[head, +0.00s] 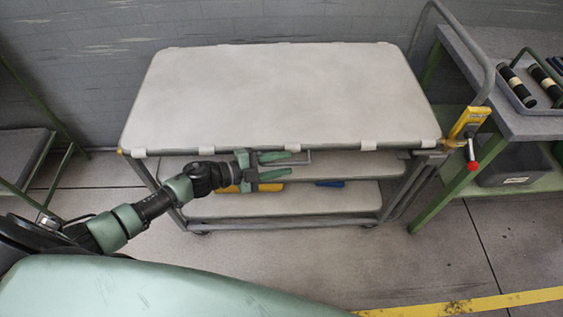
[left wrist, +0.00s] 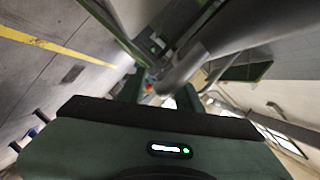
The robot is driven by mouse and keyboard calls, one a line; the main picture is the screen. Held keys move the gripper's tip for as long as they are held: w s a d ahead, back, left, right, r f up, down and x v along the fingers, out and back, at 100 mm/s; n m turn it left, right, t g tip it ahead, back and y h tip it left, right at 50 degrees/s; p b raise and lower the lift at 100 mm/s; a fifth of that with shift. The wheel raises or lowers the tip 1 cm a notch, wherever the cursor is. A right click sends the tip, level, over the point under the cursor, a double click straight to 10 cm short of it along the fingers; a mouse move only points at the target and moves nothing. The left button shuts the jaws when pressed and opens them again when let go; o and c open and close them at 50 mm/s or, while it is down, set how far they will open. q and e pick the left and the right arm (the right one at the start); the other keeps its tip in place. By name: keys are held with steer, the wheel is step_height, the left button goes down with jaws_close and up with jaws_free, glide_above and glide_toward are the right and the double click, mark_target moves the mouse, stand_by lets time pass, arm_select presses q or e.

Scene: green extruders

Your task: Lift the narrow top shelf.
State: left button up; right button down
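The trolley's top shelf (head: 285,95) is a wide pale board with light clips along its edges, lying level in the head view. My left gripper (head: 286,165) is in front of the trolley, just below the shelf's front edge, fingers pointing right. Its two green fingers are apart. A thin grey bent bar (head: 309,157) shows by the fingertips; I cannot tell whether it lies between them or touches them. The left wrist view shows the dark green gripper body (left wrist: 150,150) close up, with a large blurred grey bar beyond. My right gripper is not in view.
Below are a middle shelf (head: 350,168) and a lower shelf (head: 335,197), with a yellow item (head: 272,188) partly behind my gripper. A yellow box with a red knob (head: 472,165) is at the right. A green-framed bench (head: 520,126) stands beside it. Floor in front is clear.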

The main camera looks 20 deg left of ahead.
arm_select(q)
steer(key=shift+c, duration=0.3)
jaws_close()
stand_by(1.1)
